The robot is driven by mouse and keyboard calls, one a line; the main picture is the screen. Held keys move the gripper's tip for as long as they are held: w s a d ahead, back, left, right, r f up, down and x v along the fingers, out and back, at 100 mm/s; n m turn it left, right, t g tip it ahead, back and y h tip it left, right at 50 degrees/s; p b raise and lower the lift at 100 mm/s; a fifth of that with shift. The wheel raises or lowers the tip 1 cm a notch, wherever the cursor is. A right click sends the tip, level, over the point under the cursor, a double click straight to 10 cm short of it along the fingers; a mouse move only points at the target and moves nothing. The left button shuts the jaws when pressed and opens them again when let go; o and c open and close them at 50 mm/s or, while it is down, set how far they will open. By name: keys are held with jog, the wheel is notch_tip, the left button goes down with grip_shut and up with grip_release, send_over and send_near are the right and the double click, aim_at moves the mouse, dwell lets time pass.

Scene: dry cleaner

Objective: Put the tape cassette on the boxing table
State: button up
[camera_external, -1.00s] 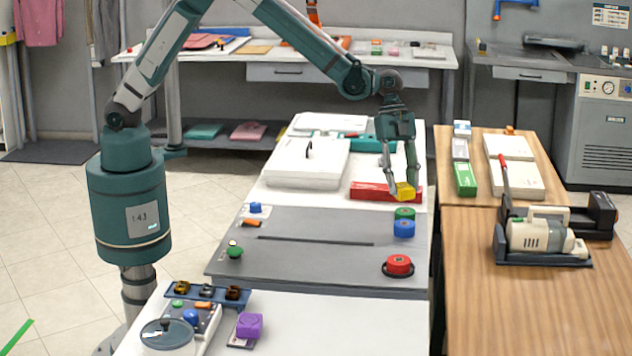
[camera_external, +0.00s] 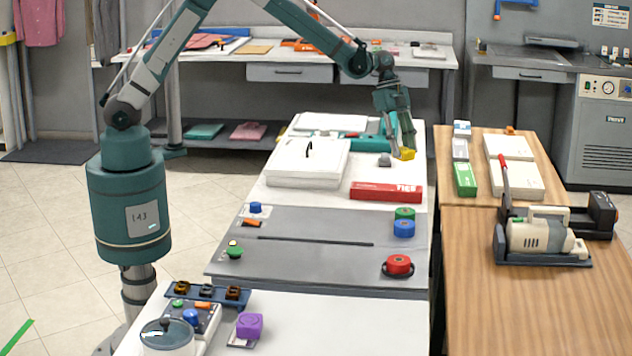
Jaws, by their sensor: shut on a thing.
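My gripper (camera_external: 400,150) is shut on a small yellow block (camera_external: 407,154), which is probably the tape cassette; its details are too small to confirm. The block is over the right part of the white table (camera_external: 335,201), beyond the long red box (camera_external: 375,192). Whether it touches the tabletop is hard to tell. A small grey piece (camera_external: 384,160) is just left of the block. No label shows which surface is the boxing table; the white table bears a large white box (camera_external: 300,175), and a wooden table (camera_external: 465,285) stands to the right.
A grey panel (camera_external: 310,262) with red, blue and green round pieces lies nearer the camera. A green box (camera_external: 465,180), white boxes (camera_external: 515,182) and a beige machine (camera_external: 538,237) stand on the wooden tables. The front wooden table has much free room. A gap separates the white and wooden tables.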

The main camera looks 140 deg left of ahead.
jog(key=shift+s+a, duration=0.65)
jog(key=shift+s, duration=0.35)
jog(key=shift+s+a, duration=0.6)
jog(key=shift+s, duration=0.35)
jog(key=shift+f, duration=0.1)
send_over(402, 182)
jog(key=s, duration=0.2)
jog(key=shift+w+d+f+b, duration=0.1)
jog(key=shift+f+b, duration=0.1)
jog(key=shift+f, duration=1.3)
jog(key=shift+w+d+f+b, duration=0.1)
jog(key=shift+f+b, duration=0.05)
jog(key=shift+f, duration=1.35)
jog(key=shift+f, duration=1.9)
jog(key=shift+f+b, duration=0.15)
jog(key=shift+b, duration=0.25)
jog(key=o, duration=0.9)
jog(key=shift+p+v, duration=0.8)
jog(key=shift+v, duration=5.35)
